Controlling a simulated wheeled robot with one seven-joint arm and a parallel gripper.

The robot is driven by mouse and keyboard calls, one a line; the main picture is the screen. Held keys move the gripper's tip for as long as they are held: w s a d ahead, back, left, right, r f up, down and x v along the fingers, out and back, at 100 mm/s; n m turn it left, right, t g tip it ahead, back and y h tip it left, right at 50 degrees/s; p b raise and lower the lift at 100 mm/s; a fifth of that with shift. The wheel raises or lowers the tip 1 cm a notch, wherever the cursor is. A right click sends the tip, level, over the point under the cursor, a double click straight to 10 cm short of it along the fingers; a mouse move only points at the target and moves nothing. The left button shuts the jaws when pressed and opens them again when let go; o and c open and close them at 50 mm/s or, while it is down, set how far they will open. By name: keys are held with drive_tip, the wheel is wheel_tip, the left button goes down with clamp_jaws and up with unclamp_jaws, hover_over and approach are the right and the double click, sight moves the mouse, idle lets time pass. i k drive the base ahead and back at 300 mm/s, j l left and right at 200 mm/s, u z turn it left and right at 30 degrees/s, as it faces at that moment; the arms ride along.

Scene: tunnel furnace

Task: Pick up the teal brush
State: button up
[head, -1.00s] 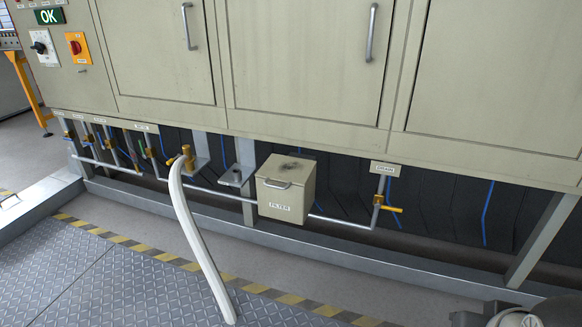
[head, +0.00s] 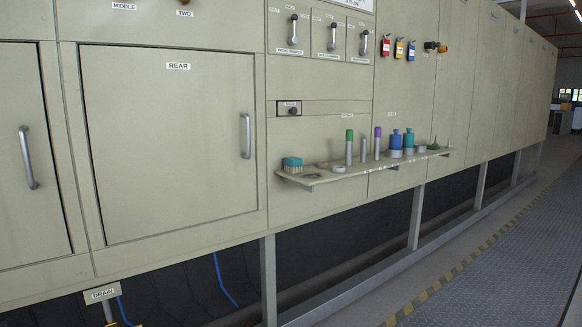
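A brush with a teal top and pale bristles (head: 292,165) stands at the left end of a narrow shelf (head: 330,177) on the furnace's side. It appears upright, bristles down. My gripper is not in the head view, so its state and its distance from the brush cannot be seen.
Along the shelf stand a green-topped cylinder (head: 349,148), a purple-topped cylinder (head: 377,143), a blue bottle (head: 395,144) and a teal bottle (head: 408,141). The REAR door (head: 165,140) is shut. A metal walkway (head: 500,275) with free floor runs along the right.

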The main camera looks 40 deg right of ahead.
sight(293, 165)
drive_tip(key=z, duration=0.7)
